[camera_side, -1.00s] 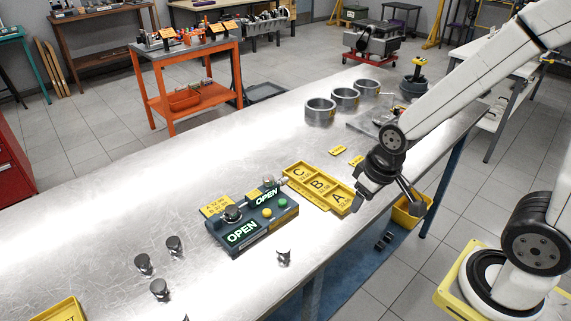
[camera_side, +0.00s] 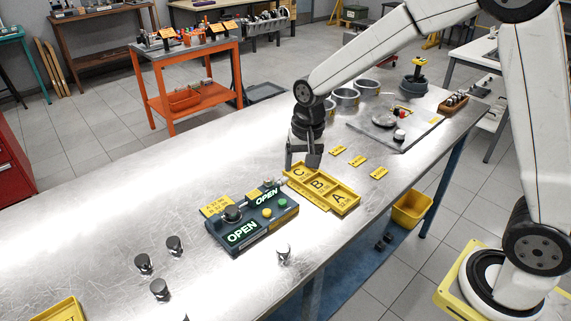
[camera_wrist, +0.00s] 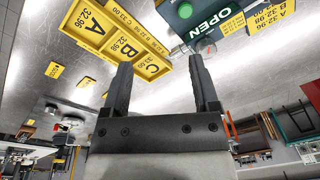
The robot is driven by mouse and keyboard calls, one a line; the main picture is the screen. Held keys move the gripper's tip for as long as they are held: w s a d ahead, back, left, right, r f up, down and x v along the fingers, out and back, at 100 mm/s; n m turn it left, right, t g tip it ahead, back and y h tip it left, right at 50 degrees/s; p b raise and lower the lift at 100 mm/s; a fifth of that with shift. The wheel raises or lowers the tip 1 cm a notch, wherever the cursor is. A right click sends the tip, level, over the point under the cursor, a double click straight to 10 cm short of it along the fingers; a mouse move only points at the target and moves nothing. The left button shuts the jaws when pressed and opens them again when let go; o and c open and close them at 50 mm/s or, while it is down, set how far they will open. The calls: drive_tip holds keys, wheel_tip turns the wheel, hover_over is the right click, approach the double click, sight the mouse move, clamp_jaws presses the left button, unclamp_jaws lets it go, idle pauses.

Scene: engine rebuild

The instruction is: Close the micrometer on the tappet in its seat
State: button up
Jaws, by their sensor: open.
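In the wrist view the station (camera_wrist: 195,18) shows at the top edge, with a green button and one OPEN sign. My gripper (camera_side: 303,165) is open and empty, above the bench just behind the lettered tray and right of the station. Its two fingers also show apart in the wrist view (camera_wrist: 163,85).
The yellow tray (camera_side: 322,189) marked A, B, C lies right of the station. Loose tappets (camera_side: 159,289) stand at the front left, and one (camera_side: 284,253) stands before the station. Metal rings (camera_side: 345,97) and yellow labels (camera_side: 358,161) lie farther back. The bench's left middle is clear.

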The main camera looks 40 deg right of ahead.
sight(269, 177)
drive_tip(key=w+a+m, duration=0.1)
drive_tip(key=w, duration=0.2)
drive_tip(key=w+a+m, duration=0.1)
drive_tip(key=w+m, duration=0.1)
drive_tip(key=w+a+m+g, duration=0.1)
drive_tip(key=w, duration=0.2)
drive_tip(key=shift+w+r+m, duration=0.15)
drive_tip(key=shift+w+m, duration=0.15)
drive_tip(key=shift+m, duration=0.1)
drive_tip(key=shift+f, duration=3.9)
clamp_jaws()
